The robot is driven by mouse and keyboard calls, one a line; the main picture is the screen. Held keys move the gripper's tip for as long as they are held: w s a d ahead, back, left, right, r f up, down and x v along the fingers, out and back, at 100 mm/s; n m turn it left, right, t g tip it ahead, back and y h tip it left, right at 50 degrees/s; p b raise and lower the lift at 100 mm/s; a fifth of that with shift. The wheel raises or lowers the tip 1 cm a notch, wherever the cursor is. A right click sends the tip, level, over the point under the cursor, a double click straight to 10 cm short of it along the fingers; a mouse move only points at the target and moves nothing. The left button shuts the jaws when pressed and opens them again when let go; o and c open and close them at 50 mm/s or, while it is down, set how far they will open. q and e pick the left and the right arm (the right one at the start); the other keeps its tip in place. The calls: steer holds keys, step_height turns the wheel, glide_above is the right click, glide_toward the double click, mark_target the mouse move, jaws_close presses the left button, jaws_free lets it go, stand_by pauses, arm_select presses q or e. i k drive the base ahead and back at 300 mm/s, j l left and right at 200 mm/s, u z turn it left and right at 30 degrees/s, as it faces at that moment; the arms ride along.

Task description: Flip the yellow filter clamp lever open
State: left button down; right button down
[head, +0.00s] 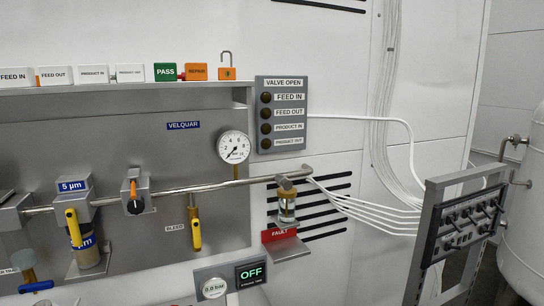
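The yellow lever (73,228) sits on the front of the filter unit, below the block labelled 5 µm (74,187), at the left of the head view. It hangs down, slightly tilted, in front of the tan filter cartridge (87,256) and covers part of it. A second yellow lever (195,232) hangs from the panel further right, next to a BLEED label (175,228). Neither of my grippers shows in this view.
A metal pipe (240,182) runs across the panel through an orange-and-black knob valve (134,196). A pressure gauge (233,146) stands above it. A red FAULT shelf (284,245) and an OFF display (250,273) are to the right. A grey rack (432,225) stands far right.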

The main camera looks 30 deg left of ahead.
mark_target(71, 219)
steer(key=u, duration=2)
steer(key=l+u, duration=0.1)
steer(key=l, duration=0.2)
steer(key=k+l, duration=0.15)
steer(key=l, duration=0.2)
steer(key=k+l+u, duration=0.15)
steer(key=l, duration=0.15)
steer(key=i+j, duration=0.3)
steer(key=i, duration=0.2)
